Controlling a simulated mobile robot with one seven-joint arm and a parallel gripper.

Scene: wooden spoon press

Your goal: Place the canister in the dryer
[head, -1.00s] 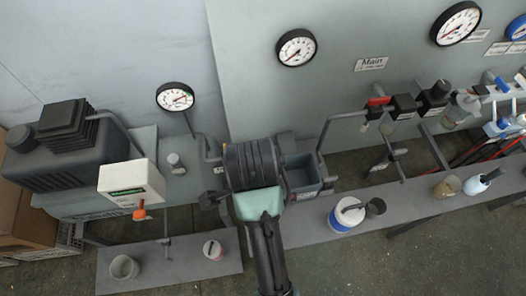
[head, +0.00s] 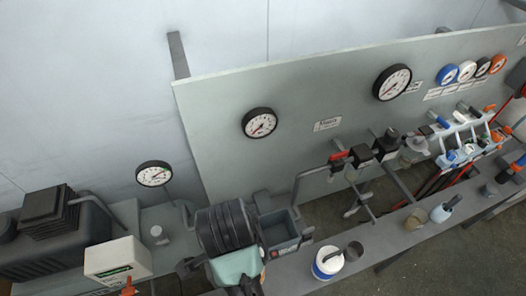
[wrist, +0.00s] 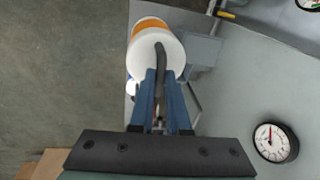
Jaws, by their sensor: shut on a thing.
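A white canister (wrist: 150,62) with an orange band and a dark curved handle (wrist: 161,62) is in the wrist view. My gripper (wrist: 161,78) has its blue fingers closed on this handle. In the head view my own arm hides the gripper and most or all of the canister. A grey open-topped box (head: 281,231) with a small red switch stands just right of my arm; it may be the dryer, but I cannot read a label. A grey box-like shape (wrist: 200,48) shows beside the canister in the wrist view; touching or apart, I cannot tell.
A grey panel (head: 225,105) with gauges rises behind. Bent pipes and valves (head: 362,155) are to the right. A white box with a green display (head: 118,260) is at left.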

